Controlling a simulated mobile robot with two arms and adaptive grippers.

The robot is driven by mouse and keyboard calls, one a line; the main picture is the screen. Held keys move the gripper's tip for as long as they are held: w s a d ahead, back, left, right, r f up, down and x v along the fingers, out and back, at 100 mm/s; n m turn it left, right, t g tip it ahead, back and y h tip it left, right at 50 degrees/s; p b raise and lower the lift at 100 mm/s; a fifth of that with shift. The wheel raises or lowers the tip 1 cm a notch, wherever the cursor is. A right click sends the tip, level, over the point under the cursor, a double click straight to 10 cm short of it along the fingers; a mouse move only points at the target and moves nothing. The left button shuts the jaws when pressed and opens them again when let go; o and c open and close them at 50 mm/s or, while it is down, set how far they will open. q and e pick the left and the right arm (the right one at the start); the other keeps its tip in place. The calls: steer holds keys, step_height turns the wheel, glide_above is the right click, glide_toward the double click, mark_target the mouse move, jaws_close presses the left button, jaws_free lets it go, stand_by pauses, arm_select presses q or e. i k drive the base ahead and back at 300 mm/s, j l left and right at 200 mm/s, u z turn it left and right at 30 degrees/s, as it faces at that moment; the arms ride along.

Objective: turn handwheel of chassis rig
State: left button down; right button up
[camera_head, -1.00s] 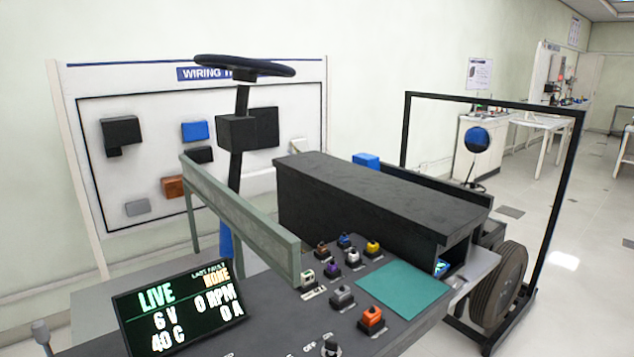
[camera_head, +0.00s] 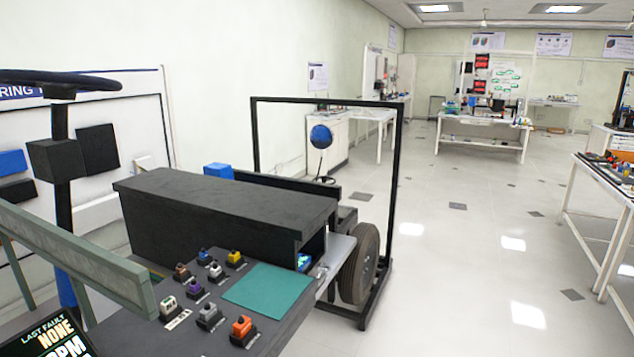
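The chassis rig stands at the left and centre of the head view. Its black handwheel (camera_head: 85,80), shaped like a steering wheel, sits on a dark upright column (camera_head: 62,205) at the far left. The left end of the wheel is cut off by the picture edge. A dark box (camera_head: 55,160) is fixed to the column below it. The rig's grey panel (camera_head: 150,335) carries several coloured switches and a green pad (camera_head: 268,290). Neither of my grippers shows in this view.
A long black box (camera_head: 215,210) lies behind the switches. A black frame (camera_head: 398,170) and a tyre (camera_head: 360,265) stand at the rig's right end. A display (camera_head: 45,340) is partly cut off at lower left. Open floor (camera_head: 460,270) lies right, with a table (camera_head: 610,195) beyond.

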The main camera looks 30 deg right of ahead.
mark_target(323, 177)
steer(key=i+l+z, duration=1.1)
steer(key=i, duration=0.3)
steer(key=i+l+z, duration=0.3)
steer(key=i, duration=0.25)
steer(key=i+z, duration=0.25)
steer(key=i, duration=0.3)
steer(key=i+u, duration=0.1)
steer(key=i, duration=0.75)
steer(key=i+l, duration=0.1)
steer(key=i, duration=0.75)
steer(key=u, duration=0.05)
